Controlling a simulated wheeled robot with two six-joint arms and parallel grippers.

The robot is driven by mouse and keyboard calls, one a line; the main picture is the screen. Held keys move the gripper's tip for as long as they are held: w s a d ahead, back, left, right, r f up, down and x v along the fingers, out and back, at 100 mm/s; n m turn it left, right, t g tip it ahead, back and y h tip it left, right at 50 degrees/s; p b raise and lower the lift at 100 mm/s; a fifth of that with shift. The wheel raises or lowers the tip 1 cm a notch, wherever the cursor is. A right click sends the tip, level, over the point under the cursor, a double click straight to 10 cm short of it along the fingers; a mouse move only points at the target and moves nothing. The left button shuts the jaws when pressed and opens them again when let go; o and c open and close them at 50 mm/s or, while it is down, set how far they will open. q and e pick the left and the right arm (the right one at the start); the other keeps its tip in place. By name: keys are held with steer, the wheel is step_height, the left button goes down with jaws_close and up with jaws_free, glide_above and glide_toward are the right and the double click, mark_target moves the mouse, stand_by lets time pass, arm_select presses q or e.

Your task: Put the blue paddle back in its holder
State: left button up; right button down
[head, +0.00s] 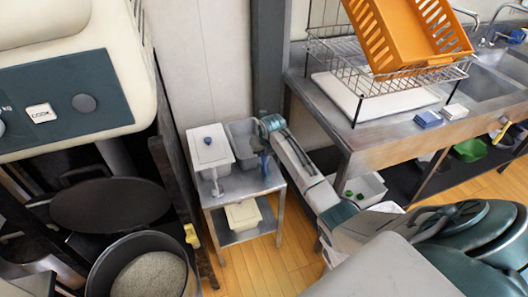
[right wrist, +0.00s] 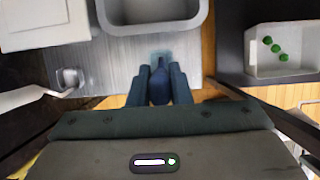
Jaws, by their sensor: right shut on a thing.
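My right gripper (head: 264,160) reaches over the small metal cart from the right. In the right wrist view its two fingers (right wrist: 160,88) are shut on the blue paddle (right wrist: 159,86). Only a short dark-blue part of the paddle shows between them; the rest is hidden. The gripper is over the cart top, at the near side of the grey tub (head: 241,128). A pale upright piece (head: 216,184) stands at the cart's front left; it may be the holder, but I cannot tell for sure. My left gripper is not in view.
A white lidded box (head: 198,157) with a blue knob stands left of the tub. A pale container (head: 242,215) is on the cart's lower shelf. A white bin (right wrist: 292,64) with green items is at the right. Sink counter (head: 392,128) at right, dark pans at left.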

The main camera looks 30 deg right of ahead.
steer(key=c, duration=0.7)
jaws_free()
step_height(320, 180, up, 4)
steer(key=p, duration=0.3)
steer(key=shift+f+p, duration=0.15)
steer(key=shift+p, duration=0.2)
step_height(320, 180, up, 6)
steer(key=p, duration=0.6)
steer(key=shift+r, duration=0.25)
steer(key=shift+f, duration=0.1)
